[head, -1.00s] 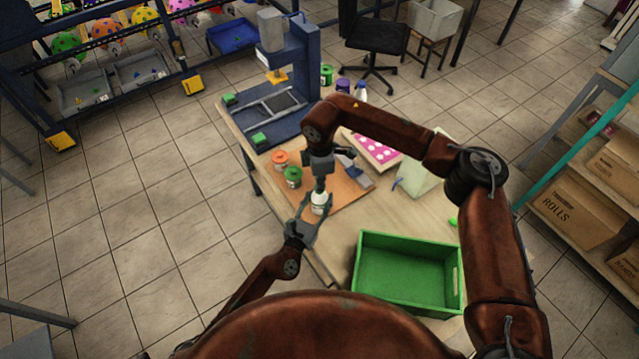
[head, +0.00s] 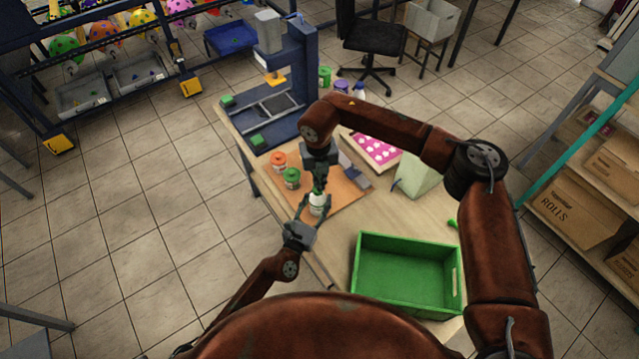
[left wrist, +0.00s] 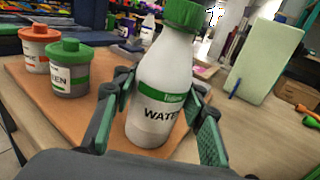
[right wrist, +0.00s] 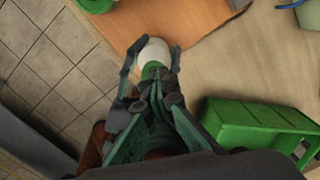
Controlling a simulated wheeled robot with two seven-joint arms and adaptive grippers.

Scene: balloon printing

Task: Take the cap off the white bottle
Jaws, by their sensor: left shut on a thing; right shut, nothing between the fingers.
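The white bottle (left wrist: 160,95), labelled WATER, stands upright with its green cap (left wrist: 183,14) on. It also shows in the head view (head: 317,207) and, from above, in the right wrist view (right wrist: 154,52). My left gripper (head: 310,212) is shut on the bottle's body, one finger on each side. My right gripper (head: 320,186) points down just above the cap, shut with nothing between its fingers. In the right wrist view its fingertips (right wrist: 153,88) are close to the green cap; whether they touch it is unclear.
Green-lidded (head: 291,178) and orange-lidded (head: 279,160) jars stand beside the bottle on the brown board (head: 345,190). An empty green crate (head: 408,238) stands at the table's front right. A blue press (head: 290,85) stands at the far left.

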